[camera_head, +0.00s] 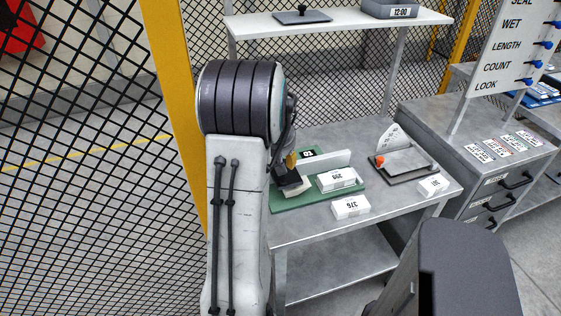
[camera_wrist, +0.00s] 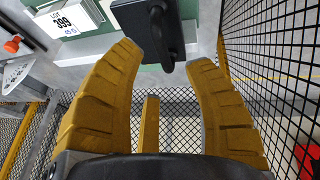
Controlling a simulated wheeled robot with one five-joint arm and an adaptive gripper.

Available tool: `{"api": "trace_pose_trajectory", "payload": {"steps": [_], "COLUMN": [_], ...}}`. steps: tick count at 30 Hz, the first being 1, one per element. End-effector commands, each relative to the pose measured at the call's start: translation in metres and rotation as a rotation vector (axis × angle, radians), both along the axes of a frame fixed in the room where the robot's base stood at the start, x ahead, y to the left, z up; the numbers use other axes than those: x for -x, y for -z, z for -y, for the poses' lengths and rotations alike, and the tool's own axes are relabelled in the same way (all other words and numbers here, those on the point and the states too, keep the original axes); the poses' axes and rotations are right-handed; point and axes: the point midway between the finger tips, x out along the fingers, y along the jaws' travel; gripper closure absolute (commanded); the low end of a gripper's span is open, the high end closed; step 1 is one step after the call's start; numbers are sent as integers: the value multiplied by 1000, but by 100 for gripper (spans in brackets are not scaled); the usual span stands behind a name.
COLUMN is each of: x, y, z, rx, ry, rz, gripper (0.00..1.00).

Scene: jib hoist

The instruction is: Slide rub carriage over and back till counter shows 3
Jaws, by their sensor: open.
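The rub carriage, a dark block with a black handle (camera_wrist: 155,28), is at the top of the wrist view. It seems to be the dark block beside my gripper in the head view (camera_head: 292,187), partly hidden by my arm. It is on a green base (camera_head: 315,198) with a pale upright rail (camera_head: 325,161). A small black display (camera_head: 307,153), likely the counter, is at the rail's left end; its digits are too small to read surely. My gripper (camera_wrist: 163,56) is open, its yellow fingers apart, with the handle just beyond the tips and nothing between them.
A white labelled block (camera_head: 336,179) lies on the green base, another (camera_head: 351,207) on the table's front. A tray device with an orange knob (camera_head: 380,160) and a white block (camera_head: 434,185) stand right. A shelf (camera_head: 345,22) hangs above; a mesh fence (camera_head: 100,150) closes the left.

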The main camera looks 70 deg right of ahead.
Motion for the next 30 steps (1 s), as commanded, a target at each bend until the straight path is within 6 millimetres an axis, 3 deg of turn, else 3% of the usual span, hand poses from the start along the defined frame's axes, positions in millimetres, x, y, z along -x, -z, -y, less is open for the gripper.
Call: {"api": "trace_pose_trajectory", "payload": {"steps": [10, 24, 30], "x": [-3, -3, -3], "y": [31, 36, 36], "z": [14, 17, 17], "rx": [-2, 0, 0], "ry": [2, 2, 2], "rz": [1, 1, 1], "gripper": [53, 52, 70]}}
